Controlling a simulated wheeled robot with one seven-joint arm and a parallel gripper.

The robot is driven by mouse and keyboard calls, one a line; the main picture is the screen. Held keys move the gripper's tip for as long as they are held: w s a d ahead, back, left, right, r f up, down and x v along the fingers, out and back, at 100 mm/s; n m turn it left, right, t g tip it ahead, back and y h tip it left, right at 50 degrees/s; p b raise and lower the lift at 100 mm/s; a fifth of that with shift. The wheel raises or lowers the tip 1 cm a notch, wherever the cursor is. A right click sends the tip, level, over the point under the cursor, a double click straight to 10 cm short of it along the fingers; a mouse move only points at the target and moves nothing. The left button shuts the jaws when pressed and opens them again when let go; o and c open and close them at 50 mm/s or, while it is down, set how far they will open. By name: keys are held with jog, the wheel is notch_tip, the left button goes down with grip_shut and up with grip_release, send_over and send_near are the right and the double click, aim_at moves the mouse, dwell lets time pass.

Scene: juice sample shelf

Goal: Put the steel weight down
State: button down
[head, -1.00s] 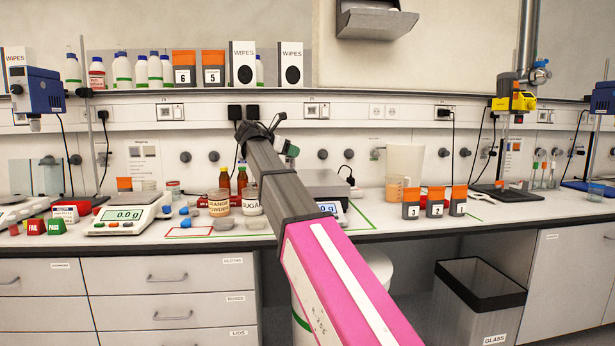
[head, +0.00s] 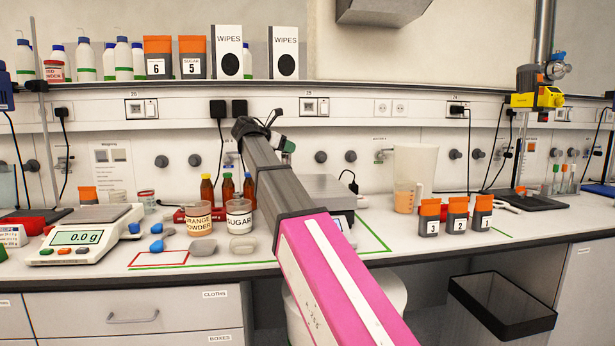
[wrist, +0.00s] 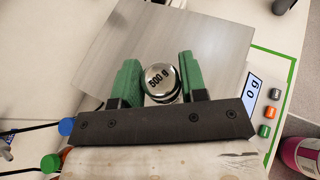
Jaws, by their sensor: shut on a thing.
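The steel weight (wrist: 160,80) is a shiny round piece marked "500 g" in the wrist view. My gripper (wrist: 158,62) has green fingers, one on each side of the weight, shut on it. The weight shows over the brushed steel pan (wrist: 215,42) of a scale; whether it touches the pan I cannot tell. The scale's display (wrist: 252,92) reads "0 g" in the part I see. In the head view the scale (head: 328,187) is partly hidden behind my arm, a green finger (head: 285,146) shows at the arm's far end, and the weight is hidden.
A scale (head: 78,243) reading 0.0 g stands at the left. Jars of orange powder (head: 199,222) and sugar (head: 238,220) and small brown bottles (head: 228,188) stand left of my arm. Orange-topped packs (head: 457,215) and a clear jug (head: 412,170) stand right. A bin (head: 495,310) is below.

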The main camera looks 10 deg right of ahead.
aim_at(284, 162)
jog(key=shift+w+d+f, duration=0.4)
jog(key=shift+d+f, duration=1.05)
jog(key=shift+f, duration=0.15)
jog(key=shift+w+d+f, duration=0.35)
jog(key=shift+d+f, duration=1.15)
jog(key=shift+f, duration=0.05)
jog(key=shift+w+d+f, duration=0.4)
jog(key=shift+d+f, duration=1.05)
jog(key=shift+f, duration=0.15)
jog(key=c, duration=0.7)
grip_release()
jog(key=shift+f, duration=0.1)
jog(key=shift+o, duration=0.2)
jog(key=v, duration=1.2)
